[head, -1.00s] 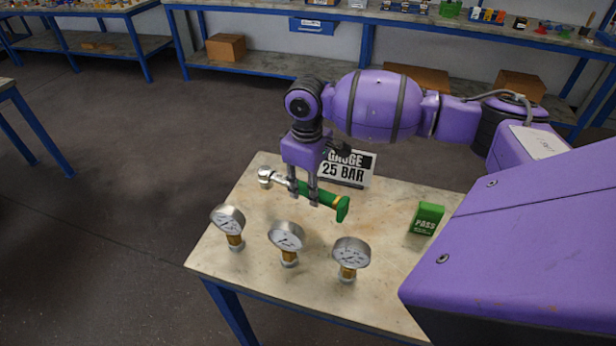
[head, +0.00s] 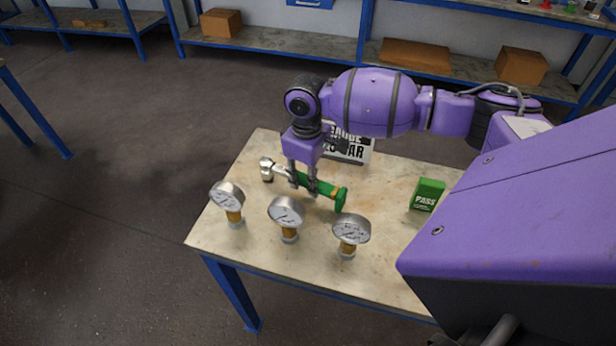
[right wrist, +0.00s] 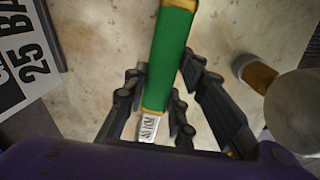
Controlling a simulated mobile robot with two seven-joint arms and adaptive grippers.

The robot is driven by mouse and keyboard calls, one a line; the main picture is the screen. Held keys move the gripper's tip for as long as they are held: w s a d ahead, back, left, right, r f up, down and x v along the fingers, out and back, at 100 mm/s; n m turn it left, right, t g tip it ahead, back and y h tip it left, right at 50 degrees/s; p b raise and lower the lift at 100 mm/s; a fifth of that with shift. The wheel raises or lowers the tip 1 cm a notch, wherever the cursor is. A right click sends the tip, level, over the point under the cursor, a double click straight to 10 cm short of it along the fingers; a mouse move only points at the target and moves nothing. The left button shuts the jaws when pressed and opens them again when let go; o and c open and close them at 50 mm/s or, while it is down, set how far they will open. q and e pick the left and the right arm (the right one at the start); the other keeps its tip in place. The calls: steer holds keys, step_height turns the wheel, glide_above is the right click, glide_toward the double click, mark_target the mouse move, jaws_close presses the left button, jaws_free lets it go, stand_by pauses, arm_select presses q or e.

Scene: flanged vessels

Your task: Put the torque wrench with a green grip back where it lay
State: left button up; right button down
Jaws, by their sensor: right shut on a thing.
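The torque wrench (head: 320,186) has a green grip and a silver head at its left end. My right gripper (head: 302,190) is shut on it near the lower end of the grip, above the table (head: 222,232). The head view does not show clearly whether the wrench touches the table top. In the right wrist view the green grip (right wrist: 169,60) runs between the fingers of my right gripper (right wrist: 158,100), with a small white label at its near end. My left gripper is not in view.
Three pressure gauges (head: 286,212) on brass stems stand along the table's front. A "GAUGE 25 BAR" sign (head: 358,152) stands behind the gripper, partly hidden. A green PASS block (head: 427,194) stands to the right. Bare table lies between the block and the wrench.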

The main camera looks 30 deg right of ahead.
steer(key=shift+f, duration=0.4)
steer(key=c, duration=1.4)
jaws_free()
steer(key=shift+o, duration=0.2)
steer(key=shift+f, duration=0.1)
step_height(320, 180, up, 12)
